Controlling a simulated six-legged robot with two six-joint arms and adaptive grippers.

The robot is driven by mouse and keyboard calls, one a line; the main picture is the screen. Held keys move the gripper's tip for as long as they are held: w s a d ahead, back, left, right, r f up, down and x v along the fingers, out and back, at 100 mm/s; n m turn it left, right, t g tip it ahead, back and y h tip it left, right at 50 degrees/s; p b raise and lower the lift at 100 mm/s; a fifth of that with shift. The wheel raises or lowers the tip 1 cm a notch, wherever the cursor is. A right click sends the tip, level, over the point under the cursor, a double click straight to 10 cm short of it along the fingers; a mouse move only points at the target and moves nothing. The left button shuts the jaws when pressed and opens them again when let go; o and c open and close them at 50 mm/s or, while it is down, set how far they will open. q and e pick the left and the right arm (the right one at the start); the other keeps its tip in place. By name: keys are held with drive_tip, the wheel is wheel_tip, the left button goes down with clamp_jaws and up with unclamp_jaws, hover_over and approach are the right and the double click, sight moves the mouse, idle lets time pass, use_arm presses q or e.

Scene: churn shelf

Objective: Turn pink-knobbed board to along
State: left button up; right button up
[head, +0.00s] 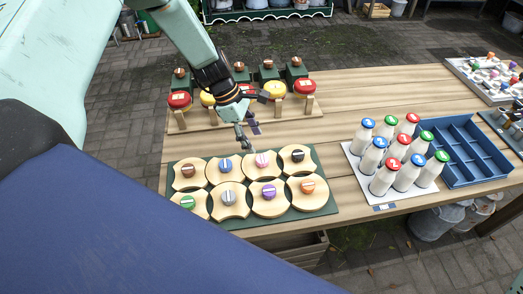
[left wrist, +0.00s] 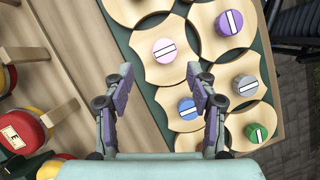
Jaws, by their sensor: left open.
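The pink-knobbed board is a round pale wooden board (head: 268,172) with cut-in sides, in the back row of the green tray (head: 328,208). Its pink knob (head: 262,160) has a white bar on top. In the left wrist view the pink knob (left wrist: 164,50) stands just beyond my fingertips, its bar slanting slightly up to the right. My left gripper (head: 250,130) hangs above and behind that board. In the left wrist view the gripper (left wrist: 160,85) is open and empty, its fingers apart from the knob. My right gripper is not in view.
Similar boards with blue (head: 226,165), black (head: 297,155) and purple (head: 269,191) knobs sit close around it. A rack with red and yellow round pieces (head: 275,89) stands behind. Bottles (head: 385,177) and a blue crate (head: 477,180) stand to the right.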

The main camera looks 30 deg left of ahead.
sight(263, 158)
use_arm(q)
drive_tip(key=f, duration=0.1)
drive_tip(key=s+d+f, duration=0.1)
drive_tip(key=f, duration=0.1)
drive_tip(key=shift+s+d+f+b, duration=0.2)
drive_tip(key=shift+b, duration=0.1)
drive_tip(key=f, duration=0.1)
drive_tip(key=w+d+f, duration=0.1)
drive_tip(key=w+f, duration=0.1)
drive_tip(key=shift+d+f, duration=0.15)
drive_tip(key=shift+d, duration=0.1)
drive_tip(key=shift+s+a+r, duration=0.2)
drive_tip(key=shift+s+r, duration=0.15)
drive_tip(key=shift+s, duration=0.35)
drive_tip(key=shift+c, duration=0.6)
drive_tip(key=shift+w+d, duration=0.1)
drive_tip(key=shift+w, duration=0.05)
drive_tip(key=shift+c, duration=0.8)
drive_tip(key=shift+w+d+f, duration=0.1)
drive_tip(key=shift+w+f, duration=0.2)
drive_tip(key=shift+w, duration=0.1)
drive_tip(key=c, duration=0.3)
drive_tip(key=shift+c, duration=0.8)
drive_tip(key=shift+s+r, duration=0.2)
drive_tip(key=c, duration=0.3)
drive_tip(key=shift+c, duration=0.5)
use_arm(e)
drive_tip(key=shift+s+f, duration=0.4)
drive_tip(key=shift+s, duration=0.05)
